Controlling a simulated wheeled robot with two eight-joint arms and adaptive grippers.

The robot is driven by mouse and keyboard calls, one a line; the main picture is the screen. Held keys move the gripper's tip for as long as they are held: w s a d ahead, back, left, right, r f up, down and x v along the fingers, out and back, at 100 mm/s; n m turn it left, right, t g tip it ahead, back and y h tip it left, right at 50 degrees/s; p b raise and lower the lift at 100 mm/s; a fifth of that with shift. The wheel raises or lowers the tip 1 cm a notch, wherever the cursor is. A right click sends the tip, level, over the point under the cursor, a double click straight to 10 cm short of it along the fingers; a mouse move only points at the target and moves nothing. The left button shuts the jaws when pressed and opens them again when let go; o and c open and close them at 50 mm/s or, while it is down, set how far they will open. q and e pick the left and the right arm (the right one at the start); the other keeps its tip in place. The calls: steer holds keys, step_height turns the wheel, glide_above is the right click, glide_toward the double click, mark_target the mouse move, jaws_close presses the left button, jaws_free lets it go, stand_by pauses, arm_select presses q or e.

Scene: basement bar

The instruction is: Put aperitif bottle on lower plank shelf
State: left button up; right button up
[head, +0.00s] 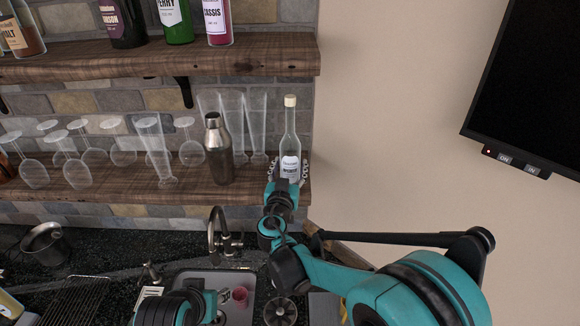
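The aperitif bottle (290,135) is clear with a pale stopper and a white label. It stands upright at the right end of the lower plank shelf (110,190); its base is hidden behind my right gripper. My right gripper (289,168) has its fingers spread on either side of the bottle's lower body, and they look slightly apart from it. My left gripper (216,304) is low in the picture, over the sink area; its fingers are not clear.
The upper shelf (230,57) holds bottles. Below are a faucet (221,235) and a sink with a red cup (240,296).

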steer(key=shift+r, duration=0.1)
steer(key=shift+r+p, duration=0.25)
steer(key=shift+p, duration=0.05)
steer(key=s+a+b, duration=0.2)
steer(key=s, duration=1)
steer(key=s+d+f+g+h, duration=0.1)
steer(key=s+d+f+g, duration=0.2)
steer(key=d, duration=0.6)
steer(key=s+d+f+g+h, duration=0.1)
steer(key=s+d+f+g, duration=0.3)
steer(key=d, duration=0.5)
steer(key=s+d+f+n+g+y, duration=0.1)
steer(key=s+f+g+y, duration=0.1)
steer(key=s, duration=0.5)
steer(key=s+d+f+g+y, duration=0.1)
steer(key=s+f+y, duration=0.1)
steer(key=s, duration=0.5)
steer(key=shift+f+n+g+y, duration=0.4)
steer(key=shift+f, duration=0.45)
steer(key=shift+a+f, duration=0.1)
